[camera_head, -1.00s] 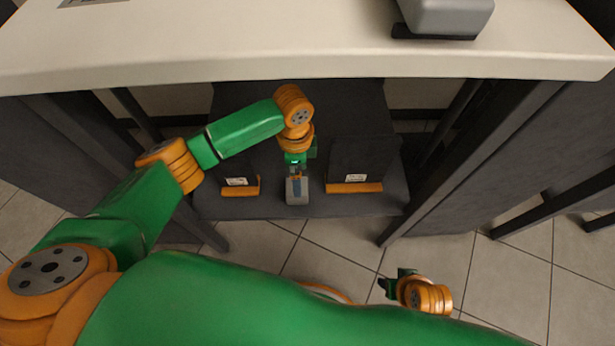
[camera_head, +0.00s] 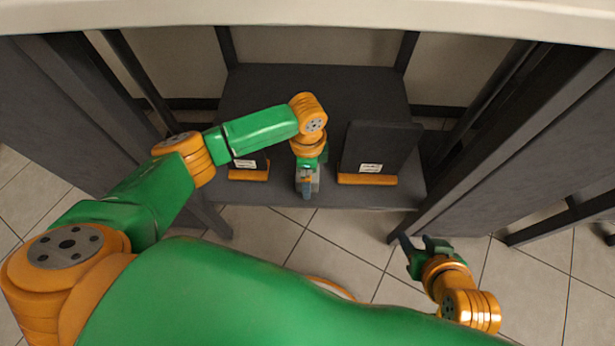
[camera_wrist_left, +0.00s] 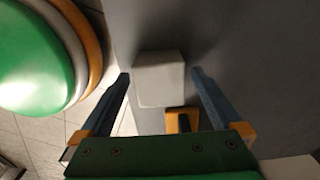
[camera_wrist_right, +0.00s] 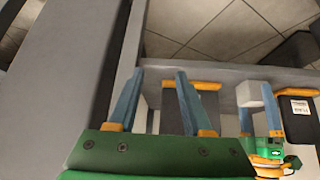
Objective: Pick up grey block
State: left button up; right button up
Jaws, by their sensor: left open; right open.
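The grey block (camera_head: 316,182) is on the dark lower shelf near its front edge, partly hidden by my left gripper (camera_head: 306,187) in the head view. The left wrist view shows the block (camera_wrist_left: 160,80) between the spread blue fingers of my left gripper (camera_wrist_left: 160,76), with gaps on both sides. The right wrist view also shows the block (camera_wrist_right: 255,93) beside the left gripper. My right gripper (camera_head: 421,242) is open and empty, right of the shelf front and apart from the block; its spread fingers show in the right wrist view (camera_wrist_right: 160,75).
Two dark upright holders with orange front strips and white labels stand on the shelf (camera_head: 270,95), one left (camera_head: 249,172) and one right (camera_head: 381,155) of the block. A pale tabletop (camera_head: 300,14) lies above. Dark side panels (camera_head: 530,150) flank the shelf. Tiled floor is in front.

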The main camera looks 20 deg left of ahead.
pick_arm(q)
jog(key=c, duration=1.5)
